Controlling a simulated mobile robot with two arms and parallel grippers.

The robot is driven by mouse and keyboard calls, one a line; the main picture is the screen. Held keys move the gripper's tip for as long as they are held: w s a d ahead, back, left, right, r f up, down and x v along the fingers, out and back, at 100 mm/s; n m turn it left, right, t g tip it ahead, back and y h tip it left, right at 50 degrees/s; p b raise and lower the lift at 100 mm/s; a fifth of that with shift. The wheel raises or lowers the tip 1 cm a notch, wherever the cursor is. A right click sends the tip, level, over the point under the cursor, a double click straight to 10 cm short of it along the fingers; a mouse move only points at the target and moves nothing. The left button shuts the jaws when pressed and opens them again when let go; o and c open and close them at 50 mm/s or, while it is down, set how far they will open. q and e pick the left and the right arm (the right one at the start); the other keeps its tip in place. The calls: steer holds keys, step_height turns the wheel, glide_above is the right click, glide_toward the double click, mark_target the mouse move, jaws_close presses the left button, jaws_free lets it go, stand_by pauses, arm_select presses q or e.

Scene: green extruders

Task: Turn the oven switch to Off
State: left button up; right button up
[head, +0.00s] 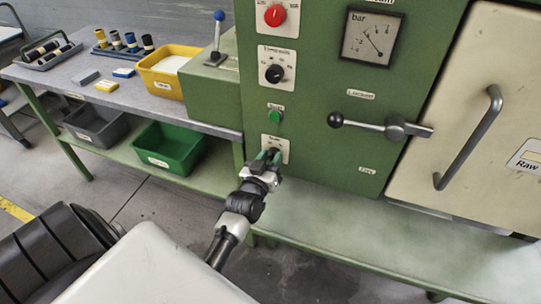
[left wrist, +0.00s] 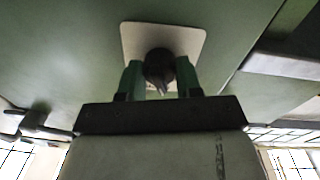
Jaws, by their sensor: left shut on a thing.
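A small black rotary switch (left wrist: 158,63) sits on a pale square plate (left wrist: 165,32) on the green machine front. In the head view, this plate (head: 284,143) is the lowest of the control plates, and its lettering is too small to read. My left gripper (head: 269,157) is at this plate, its green fingers on either side of the switch. In the left wrist view, the gripper (left wrist: 159,78) is shut on the switch, whose pointed end shows between the fingers. The fingers hide most of the switch in the head view. My right gripper is not in view.
Above the switch are a green button (head: 275,117), a black dial knob (head: 273,73) and a red knob (head: 275,15). A lever (head: 370,126) and door handle (head: 470,140) stick out to the right. A table with a yellow bin (head: 165,82) stands left.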

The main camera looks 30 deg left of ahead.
arm_select(q)
steer(key=shift+n, duration=0.8)
steer(key=o, duration=0.9)
steer(key=v, duration=1)
steer(key=shift+s+d, duration=0.15)
steer(key=shift+s, duration=0.2)
